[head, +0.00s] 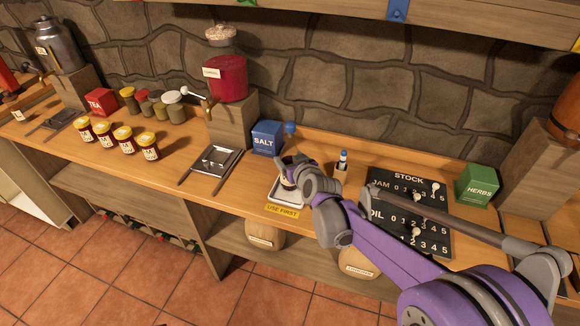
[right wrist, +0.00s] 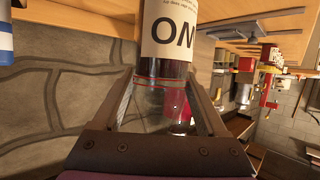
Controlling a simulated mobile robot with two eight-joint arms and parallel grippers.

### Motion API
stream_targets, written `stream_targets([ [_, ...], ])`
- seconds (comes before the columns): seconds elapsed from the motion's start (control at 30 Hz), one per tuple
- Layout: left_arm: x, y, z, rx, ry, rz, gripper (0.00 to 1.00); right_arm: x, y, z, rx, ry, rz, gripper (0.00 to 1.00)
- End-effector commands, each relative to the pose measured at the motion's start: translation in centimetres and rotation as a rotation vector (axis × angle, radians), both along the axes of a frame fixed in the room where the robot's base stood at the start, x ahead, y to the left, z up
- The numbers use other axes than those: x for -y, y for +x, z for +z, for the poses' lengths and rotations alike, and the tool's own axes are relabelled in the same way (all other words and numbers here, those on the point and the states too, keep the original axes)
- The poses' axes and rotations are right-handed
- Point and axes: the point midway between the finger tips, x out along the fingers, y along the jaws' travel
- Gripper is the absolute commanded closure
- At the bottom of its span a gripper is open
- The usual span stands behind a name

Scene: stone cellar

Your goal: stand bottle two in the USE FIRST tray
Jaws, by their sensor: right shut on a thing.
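My right gripper (head: 292,165) is over the USE FIRST tray (head: 273,199), a shallow tray with a yellow label at the counter's front edge. In the right wrist view my right gripper (right wrist: 163,100) is shut on a bottle (right wrist: 172,68), with its clear glass part between the fingers. The bottle has dark red contents and a pale label with large dark letters; its number cannot be read. In the head view the gripper hides most of the bottle, and I cannot tell whether its foot touches the tray. My left gripper is not in view.
A blue SALT box (head: 267,138) stands behind the tray, left of my gripper. A small wooden holder (head: 341,171) and the black STOCK board (head: 385,185) are to the right. A dark tray (head: 212,168) lies left, with bare counter between. A stone wall closes the back.

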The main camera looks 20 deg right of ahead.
Motion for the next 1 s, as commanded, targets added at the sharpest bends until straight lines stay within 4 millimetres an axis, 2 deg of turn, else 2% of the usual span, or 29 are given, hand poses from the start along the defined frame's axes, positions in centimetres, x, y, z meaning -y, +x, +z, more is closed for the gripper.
stream_targets([
  [0.17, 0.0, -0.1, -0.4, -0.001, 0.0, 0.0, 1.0, 0.0, 0.0, -2.4, 0.001, 0.0, 0.0, 1.0],
  [0.53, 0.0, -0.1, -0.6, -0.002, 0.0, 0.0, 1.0, 0.0, 0.0, -2.9, 0.001, 0.0, 0.0, 1.0],
  [0.57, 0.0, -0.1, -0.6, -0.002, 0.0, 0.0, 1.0, 0.0, 0.0, -2.9, 0.0, 0.0, 0.0, 0.19],
  [0.6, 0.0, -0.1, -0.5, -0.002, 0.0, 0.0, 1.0, 0.0, 0.0, -2.8, 0.0, 0.0, 0.0, 0.12],
  [0.67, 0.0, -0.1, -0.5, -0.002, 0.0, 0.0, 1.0, 0.0, 0.0, -2.8, 0.0, 0.0, 0.0, 0.01],
  [0.7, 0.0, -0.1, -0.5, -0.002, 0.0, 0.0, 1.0, 0.0, 0.0, -2.8, 0.0, 0.0, 0.0, 0.0],
  [1.0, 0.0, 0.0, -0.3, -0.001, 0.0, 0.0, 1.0, 0.0, -0.3, -2.4, 0.0, 0.0, 0.0, 0.0],
])
